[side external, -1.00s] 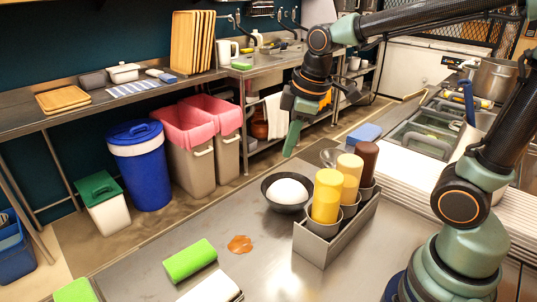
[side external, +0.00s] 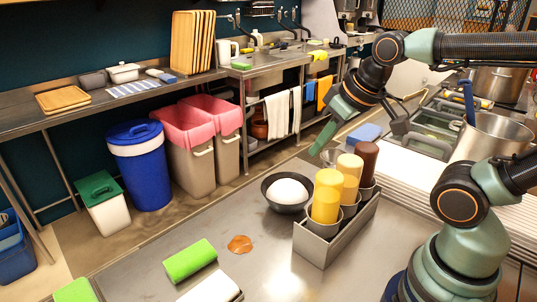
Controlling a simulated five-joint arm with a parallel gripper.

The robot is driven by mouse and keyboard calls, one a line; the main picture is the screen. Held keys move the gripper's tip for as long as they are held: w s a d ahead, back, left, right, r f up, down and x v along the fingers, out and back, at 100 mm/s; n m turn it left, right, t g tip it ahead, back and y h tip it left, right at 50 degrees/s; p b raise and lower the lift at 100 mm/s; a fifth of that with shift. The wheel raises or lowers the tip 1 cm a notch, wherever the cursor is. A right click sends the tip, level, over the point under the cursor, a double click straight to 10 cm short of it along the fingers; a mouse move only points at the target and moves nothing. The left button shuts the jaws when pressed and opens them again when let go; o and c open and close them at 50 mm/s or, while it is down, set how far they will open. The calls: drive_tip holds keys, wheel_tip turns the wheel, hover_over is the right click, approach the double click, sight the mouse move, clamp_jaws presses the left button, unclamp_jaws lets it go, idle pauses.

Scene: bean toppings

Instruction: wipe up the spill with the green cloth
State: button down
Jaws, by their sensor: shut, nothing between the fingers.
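A bright green folded cloth (side external: 190,259) lies on the steel counter at the lower left. A small orange-brown spill (side external: 240,244) lies on the counter to the right of the cloth, apart from it. My gripper (side external: 325,138) is in the air above the far side of the counter, behind the bowl and the bottles. It is shut and empty, well away from both the cloth and the spill.
A dark bowl (side external: 268,199) with a white round mass stands behind the spill. A metal caddy (side external: 316,247) with yellow and brown bottles stands to its right. Another green item (side external: 75,291) and a white item (side external: 210,287) lie near the front edge. Counter around the spill is clear.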

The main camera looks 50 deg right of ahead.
idle(0.4)
drive_tip(key=c, duration=0.9)
unclamp_jaws()
drive_tip(key=shift+w, duration=0.1)
drive_tip(key=o, duration=0.5)
drive_tip(key=shift+w+a+n, duration=0.25)
drive_tip(key=shift+n, duration=0.05)
drive_tip(key=shift+c, duration=0.2)
drive_tip(key=shift+o, duration=1.4)
drive_tip(key=w+a+n+g, duration=0.1)
drive_tip(key=w+a+n, duration=0.3)
drive_tip(key=w+a, duration=0.1)
drive_tip(key=shift+w+f+n+g+y, duration=0.15)
drive_tip(key=shift+w+n+g+y, duration=0.15)
drive_tip(key=shift+w+g, duration=0.15)
drive_tip(key=n+g, duration=0.4)
drive_tip(key=n, duration=0.8)
hover_over(189, 257)
wheel_tip(189, 257, down, 16)
drive_tip(key=shift+d+f, duration=0.15)
drive_tip(key=shift+f, duration=3.6)
